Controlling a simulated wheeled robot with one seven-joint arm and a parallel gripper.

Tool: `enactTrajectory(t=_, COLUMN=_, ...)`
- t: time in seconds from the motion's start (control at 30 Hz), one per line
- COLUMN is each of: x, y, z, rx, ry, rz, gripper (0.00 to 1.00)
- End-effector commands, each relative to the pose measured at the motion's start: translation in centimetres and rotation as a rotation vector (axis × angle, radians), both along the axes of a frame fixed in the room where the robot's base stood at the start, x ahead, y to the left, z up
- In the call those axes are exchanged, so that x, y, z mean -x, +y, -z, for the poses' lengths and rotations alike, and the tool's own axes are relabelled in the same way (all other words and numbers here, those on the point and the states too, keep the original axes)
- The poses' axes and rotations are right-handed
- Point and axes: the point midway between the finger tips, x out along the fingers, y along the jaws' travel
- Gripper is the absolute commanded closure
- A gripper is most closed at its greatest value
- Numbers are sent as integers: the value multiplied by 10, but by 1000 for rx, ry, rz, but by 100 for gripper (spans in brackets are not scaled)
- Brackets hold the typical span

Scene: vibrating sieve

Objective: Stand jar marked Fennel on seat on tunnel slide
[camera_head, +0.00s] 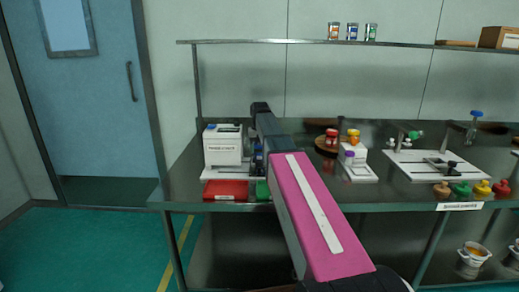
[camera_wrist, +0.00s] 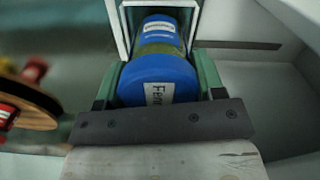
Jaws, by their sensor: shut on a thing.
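The jar marked Fennel (camera_wrist: 159,82) shows its blue lid in the wrist view, with the start of the name, "Fen", on a white label. My gripper (camera_wrist: 158,42) is shut on it, with a finger on each side. Beyond the lid there is a yellowish-green part and another blue part with a white label. In the head view my pink arm link hides most of the gripper and jar. I cannot tell for sure which thing is the tunnel slide, and its seat cannot be made out.
A white labelled box (camera_head: 222,150) stands at the bench's left, behind a red pad (camera_head: 226,190). Several jars (camera_head: 352,32) stand on the upper shelf.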

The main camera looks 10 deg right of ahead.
Motion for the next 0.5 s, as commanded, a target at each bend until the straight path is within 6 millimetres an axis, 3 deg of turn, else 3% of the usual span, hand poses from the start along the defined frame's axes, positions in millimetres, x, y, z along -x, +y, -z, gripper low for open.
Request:
enactTrajectory(t=0.1, x=0, y=0, z=3, rx=0, ry=0, rz=0, gripper=63)
enactTrajectory(t=0.13, x=0, y=0, z=2, rx=0, ry=0, rz=0, gripper=28)
enactTrajectory(t=0.2, x=0, y=0, z=2, rx=0, ry=0, rz=0, gripper=12)
enactTrajectory(t=0.5, x=0, y=0, z=1, rx=0, ry=0, rz=0, gripper=12)
